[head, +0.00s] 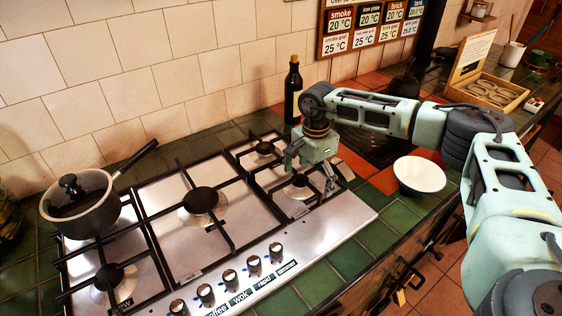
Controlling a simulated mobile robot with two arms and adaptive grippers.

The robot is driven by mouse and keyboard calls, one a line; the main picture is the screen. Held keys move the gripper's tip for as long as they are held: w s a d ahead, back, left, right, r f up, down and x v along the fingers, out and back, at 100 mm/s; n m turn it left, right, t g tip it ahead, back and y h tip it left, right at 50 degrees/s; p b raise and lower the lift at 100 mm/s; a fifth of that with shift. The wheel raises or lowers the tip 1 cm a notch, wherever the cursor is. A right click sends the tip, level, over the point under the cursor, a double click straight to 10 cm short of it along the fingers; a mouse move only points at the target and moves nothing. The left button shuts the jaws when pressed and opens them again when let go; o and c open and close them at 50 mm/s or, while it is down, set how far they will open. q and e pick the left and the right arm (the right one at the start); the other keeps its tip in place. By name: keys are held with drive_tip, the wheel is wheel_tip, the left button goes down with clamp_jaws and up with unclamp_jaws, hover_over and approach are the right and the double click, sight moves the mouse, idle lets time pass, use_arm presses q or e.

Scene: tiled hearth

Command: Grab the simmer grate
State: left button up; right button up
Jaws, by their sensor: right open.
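A steel gas hob (185,260) with black grates is set in green tiles. One front-edge label appears to read "simmer". Which grate it belongs to is not certain; the small right-hand grate (268,178) over the front right burner (298,189) may be the simmer grate. My right gripper (314,180) points down over the right end of the hob, just above or beside that grate. It is open, and nothing shows between its fingers. Its fingers and wrist hide part of the grate's right side; contact cannot be told. My left gripper is not in view.
A lidded saucepan (82,208) stands on the left grate, handle pointing back right. A dark bottle (293,92) stands behind the hob. A white bowl (420,176) sits right of my gripper. A wooden box (488,92) is farther right. The tiled wall closes the back.

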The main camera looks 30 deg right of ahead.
drive_tip(key=shift+f, duration=0.6)
drive_tip(key=c, duration=2)
drive_tip(key=shift+w+r, duration=0.15)
drive_tip(key=shift+c, duration=0.8)
drive_tip(key=shift+r, duration=0.1)
